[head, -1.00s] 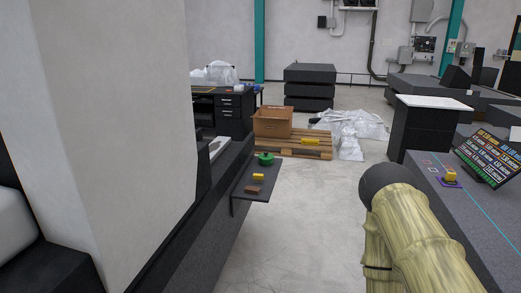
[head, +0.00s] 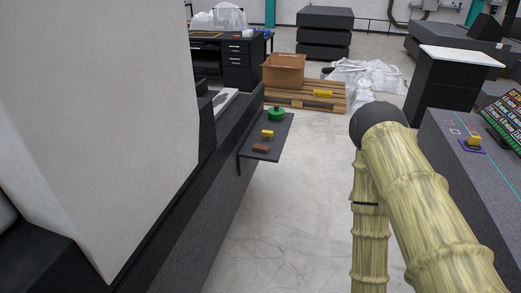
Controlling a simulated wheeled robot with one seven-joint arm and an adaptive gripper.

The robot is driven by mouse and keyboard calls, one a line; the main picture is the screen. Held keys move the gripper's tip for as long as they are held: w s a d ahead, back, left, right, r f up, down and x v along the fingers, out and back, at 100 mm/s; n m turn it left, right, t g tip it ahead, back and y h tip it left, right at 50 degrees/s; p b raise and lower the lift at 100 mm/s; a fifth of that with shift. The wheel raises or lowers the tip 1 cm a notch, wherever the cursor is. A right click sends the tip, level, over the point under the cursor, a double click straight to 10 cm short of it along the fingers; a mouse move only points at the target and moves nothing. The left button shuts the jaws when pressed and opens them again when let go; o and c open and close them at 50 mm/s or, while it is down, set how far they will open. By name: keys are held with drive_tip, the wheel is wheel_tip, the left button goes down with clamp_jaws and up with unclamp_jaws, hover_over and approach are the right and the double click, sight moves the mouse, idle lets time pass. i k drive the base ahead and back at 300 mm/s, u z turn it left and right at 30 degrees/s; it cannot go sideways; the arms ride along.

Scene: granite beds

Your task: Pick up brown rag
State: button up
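A small brown item (head: 261,149), likely the brown rag, lies near the front of a narrow dark shelf (head: 276,142) on the side of the granite bed. It is too small to make out its texture. A yellow item (head: 267,133) lies just behind it, and a green round pot-like object (head: 276,114) stands farther back on the same shelf. My arm, with a bamboo-like surface, rises at the right of the head view, well apart from the shelf. My gripper is not visible in the head view.
A pale wall block (head: 95,110) fills the left. A cardboard box (head: 284,70) stands on a wooden pallet (head: 318,103) ahead. A granite bed (head: 440,150) with a yellow item (head: 475,141) and a display stands right. Grey floor is clear between.

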sight(256, 148)
drive_tip(key=z, duration=1.1)
drive_tip(key=i, duration=2.1)
drive_tip(key=u, duration=2.35)
